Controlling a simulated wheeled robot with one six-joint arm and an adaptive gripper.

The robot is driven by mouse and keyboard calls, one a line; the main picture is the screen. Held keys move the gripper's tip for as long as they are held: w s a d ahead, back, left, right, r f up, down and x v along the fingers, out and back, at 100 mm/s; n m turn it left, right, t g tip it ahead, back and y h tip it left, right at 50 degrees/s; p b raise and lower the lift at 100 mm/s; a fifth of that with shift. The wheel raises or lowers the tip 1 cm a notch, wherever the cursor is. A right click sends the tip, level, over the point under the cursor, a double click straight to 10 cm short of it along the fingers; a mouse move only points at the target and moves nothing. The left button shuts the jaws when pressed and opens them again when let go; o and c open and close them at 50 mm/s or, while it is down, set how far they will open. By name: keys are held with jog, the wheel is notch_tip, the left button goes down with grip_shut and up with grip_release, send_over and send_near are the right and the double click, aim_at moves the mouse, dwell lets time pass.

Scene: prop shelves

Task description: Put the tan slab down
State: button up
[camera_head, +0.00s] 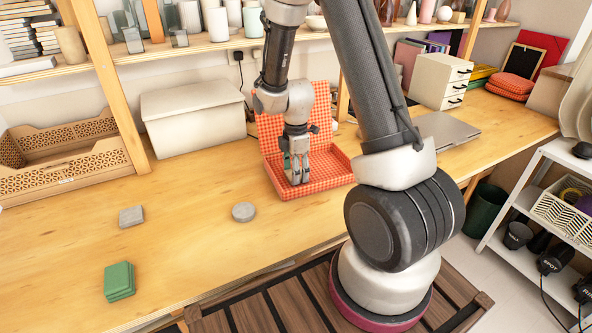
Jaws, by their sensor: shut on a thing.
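My gripper (297,172) points down inside the open orange checked box (334,177) at the back middle of the wooden table. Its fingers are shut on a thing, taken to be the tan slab. The slab is small and mostly hidden by the fingers, so I cannot make out its shape or whether it touches the box floor. The box's raised lid stands behind the gripper.
On the table (190,250) lie a grey square block (131,216), a grey round disc (243,211) and a stack of green slabs (119,281). A white bin (193,118) stands left of the box, a closed laptop (447,130) to its right.

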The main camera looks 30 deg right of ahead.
jog(key=o, duration=1.1)
jog(key=shift+r, duration=0.3)
notch_tip(320, 180, up, 12)
jog(key=shift+s+d+r+m+t, duration=0.25)
jog(key=shift+s+r+m+t, duration=0.45)
jog(key=shift+s+r+m, duration=2.55)
jog(key=shift+s+d+r+m+t, duration=0.25)
jog(key=shift+s+r+m+t, duration=0.45)
jog(key=shift+s+r+m, duration=2.6)
jog(key=shift+s+d+r+m+t, duration=0.25)
jog(key=shift+s+r+m+t, duration=0.45)
jog(key=shift+s+r+m, duration=2.55)
jog(key=s+f+n, duration=0.2)
jog(key=shift+s+f+n, duration=0.35)
jog(key=shift+f+n, duration=0.05)
